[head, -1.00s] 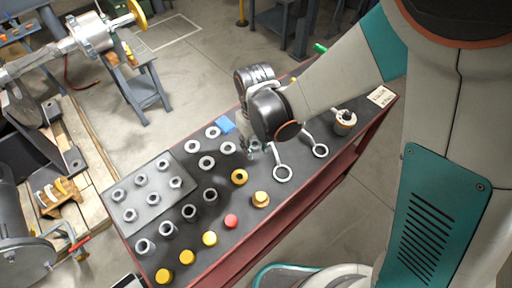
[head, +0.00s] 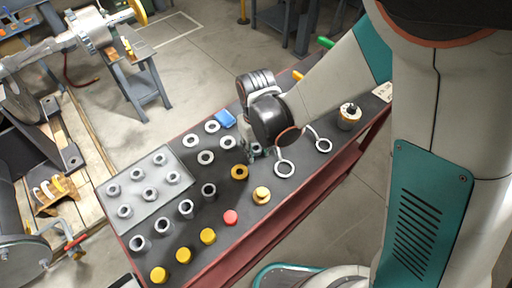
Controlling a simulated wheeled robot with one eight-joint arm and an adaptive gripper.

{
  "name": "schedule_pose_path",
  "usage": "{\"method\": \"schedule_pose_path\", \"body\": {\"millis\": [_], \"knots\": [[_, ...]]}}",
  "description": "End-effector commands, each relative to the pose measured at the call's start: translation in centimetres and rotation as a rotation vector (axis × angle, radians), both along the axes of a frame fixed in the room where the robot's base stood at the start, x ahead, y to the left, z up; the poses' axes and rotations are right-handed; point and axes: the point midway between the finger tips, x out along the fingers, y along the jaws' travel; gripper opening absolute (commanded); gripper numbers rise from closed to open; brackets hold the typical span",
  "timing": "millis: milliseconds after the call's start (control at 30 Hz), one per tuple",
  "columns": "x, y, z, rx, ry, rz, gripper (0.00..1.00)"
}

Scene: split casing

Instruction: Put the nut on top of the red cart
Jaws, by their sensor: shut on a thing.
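The red cart (head: 276,224) has a dark top and runs diagonally across the middle of the head view. My gripper (head: 256,152) is low over the cart top, just left of the ring-ended tools, and mostly hidden behind my dark wrist. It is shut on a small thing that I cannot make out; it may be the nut. I cannot tell whether that thing touches the cart top. Several similar grey nuts (head: 150,194) sit in two rows on a light grey plate (head: 180,193) at the cart's left end.
Yellow caps (head: 208,236), a red cap (head: 231,217) and dark sockets (head: 163,226) fill the near left. A pale cylindrical part (head: 349,117) stands at right.

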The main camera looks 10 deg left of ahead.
Motion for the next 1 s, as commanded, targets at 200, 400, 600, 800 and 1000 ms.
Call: {"method": "schedule_pose_path", "body": {"millis": [200, 400, 600, 800, 1000], "knots": [[0.0, 0.0, -0.3, 0.0, 0.0, 0.0, 0.18], [0.0, 0.0, -0.3, 0.0, 0.0, 0.0, 0.52], [0.0, 0.0, -0.3, 0.0, 0.0, 0.0, 0.52], [0.0, 0.0, 0.5, 0.0, 0.0, 0.0, 0.52], [0.0, 0.0, 4.1, 0.0, 0.0, 0.0, 0.52]]}}
